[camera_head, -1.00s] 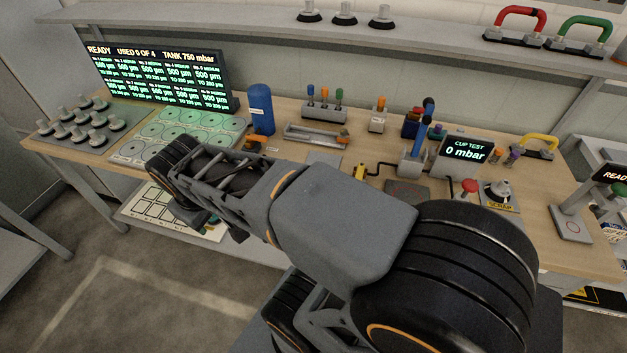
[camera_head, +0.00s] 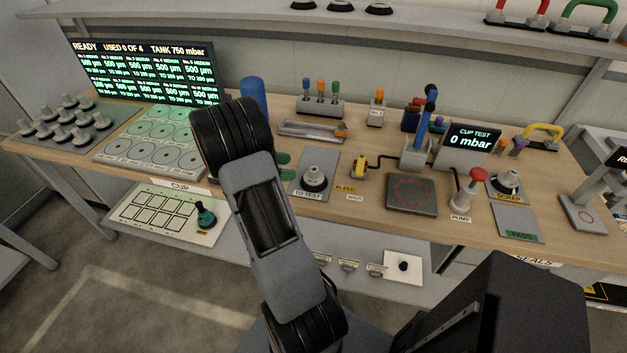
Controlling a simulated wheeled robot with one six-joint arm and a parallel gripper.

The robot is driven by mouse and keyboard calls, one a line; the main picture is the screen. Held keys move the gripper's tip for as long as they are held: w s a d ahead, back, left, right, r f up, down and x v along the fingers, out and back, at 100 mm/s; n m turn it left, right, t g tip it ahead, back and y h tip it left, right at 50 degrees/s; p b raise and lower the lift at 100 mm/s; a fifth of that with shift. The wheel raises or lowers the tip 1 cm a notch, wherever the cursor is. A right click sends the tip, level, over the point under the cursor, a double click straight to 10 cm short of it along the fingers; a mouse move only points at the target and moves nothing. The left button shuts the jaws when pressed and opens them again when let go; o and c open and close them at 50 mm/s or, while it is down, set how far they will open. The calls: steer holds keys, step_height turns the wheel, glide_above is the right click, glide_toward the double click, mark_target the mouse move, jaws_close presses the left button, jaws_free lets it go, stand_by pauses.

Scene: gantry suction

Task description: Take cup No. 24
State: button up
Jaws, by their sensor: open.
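No number 24 can be read on any cup. Several grey cups (camera_head: 68,122) stand together on a dark tray at the bench's left end. One grey cup (camera_head: 315,178) stands on the plate marked TO TEST (camera_head: 305,194), and another (camera_head: 507,182) stands by the SCRAP label. A dark teal cup-like piece (camera_head: 206,215) sits on the CUP card (camera_head: 150,222) on the lower shelf. My arm rises in front of the bench, left of the TO TEST plate. Its wrist hides my gripper, so the jaws do not show. Two small green shapes (camera_head: 284,166) beside the wrist are unclear.
A screen (camera_head: 150,72) reads USED 0 OF 4. A mat with round spots (camera_head: 150,145) lies before it, and a blue cylinder (camera_head: 253,95) stands behind my wrist. The pump (camera_head: 468,192), test pad (camera_head: 411,194) and CUP TEST display (camera_head: 470,146) stand to the right.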

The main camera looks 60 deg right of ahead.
mark_target(317, 169)
steer(key=p+x, duration=0.1)
steer(key=x, duration=1)
steer(key=shift+s+p, duration=0.1)
steer(key=shift+p, duration=0.2)
steer(key=c, duration=1.1)
